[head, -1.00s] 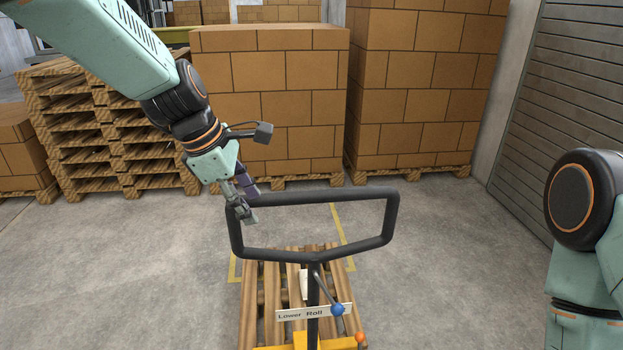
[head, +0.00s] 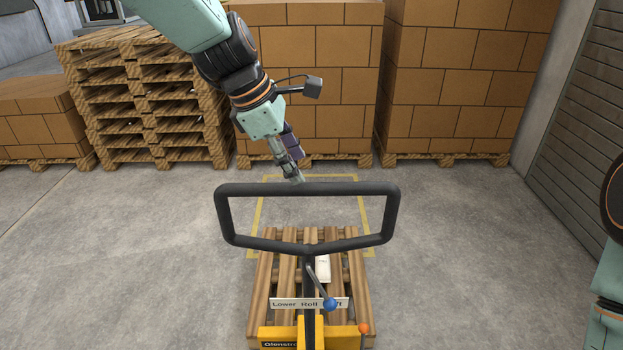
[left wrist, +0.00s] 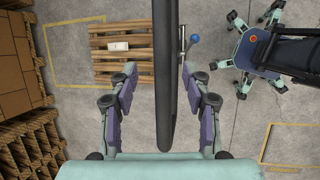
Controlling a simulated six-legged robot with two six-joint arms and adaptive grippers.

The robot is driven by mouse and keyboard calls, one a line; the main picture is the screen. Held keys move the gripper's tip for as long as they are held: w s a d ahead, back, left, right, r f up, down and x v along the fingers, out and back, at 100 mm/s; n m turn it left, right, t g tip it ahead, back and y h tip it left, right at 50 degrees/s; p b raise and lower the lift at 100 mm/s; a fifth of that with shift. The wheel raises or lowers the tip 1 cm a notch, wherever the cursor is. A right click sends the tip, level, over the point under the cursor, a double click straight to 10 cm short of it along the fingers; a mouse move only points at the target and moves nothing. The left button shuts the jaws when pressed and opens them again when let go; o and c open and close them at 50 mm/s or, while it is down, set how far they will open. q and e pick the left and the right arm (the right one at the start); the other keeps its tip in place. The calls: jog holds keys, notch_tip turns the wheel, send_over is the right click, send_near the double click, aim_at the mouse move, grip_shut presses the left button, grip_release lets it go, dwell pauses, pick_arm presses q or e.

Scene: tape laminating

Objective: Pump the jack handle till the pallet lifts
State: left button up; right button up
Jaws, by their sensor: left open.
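The jack handle (head: 308,188) is a black loop on an upright post, rising from the yellow pallet jack (head: 313,332). My left gripper (head: 294,172) is open at the middle of the loop's top bar. In the left wrist view, the black handle (left wrist: 166,60) runs between the spread fingers of my left gripper (left wrist: 158,76), with gaps on both sides. The wooden pallet (head: 262,285) lies low at the jack, and it also shows in the left wrist view (left wrist: 104,66). Any gap under it cannot be judged. My right gripper is out of view.
A lever with a blue knob (head: 330,304) and an orange knob (head: 363,328) sit low on the jack, near a white label (head: 285,304). A small white item (head: 323,270) lies on the pallet. Carton stacks (head: 440,80) and piled pallets (head: 150,95) stand behind.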

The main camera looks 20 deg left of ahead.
aim_at(303, 185)
pick_arm(q)
notch_tip(303, 185, down, 4)
jog(key=shift+w+f, duration=0.15)
jog(key=shift+f, duration=0.1)
jog(key=shift+w+d+f, duration=0.1)
jog(key=shift+f, duration=0.2)
jog(key=shift+w+d+f, duration=0.25)
jog(key=shift+w+d, duration=0.2)
jog(key=shift+d, duration=0.15)
jog(key=shift+s+a+r, duration=0.1)
jog(key=shift+s+a, duration=0.25)
jog(key=shift+a, duration=0.05)
jog(key=c, duration=0.4)
jog(key=shift+w+d, duration=0.15)
jog(key=shift+d, duration=0.05)
grip_shut()
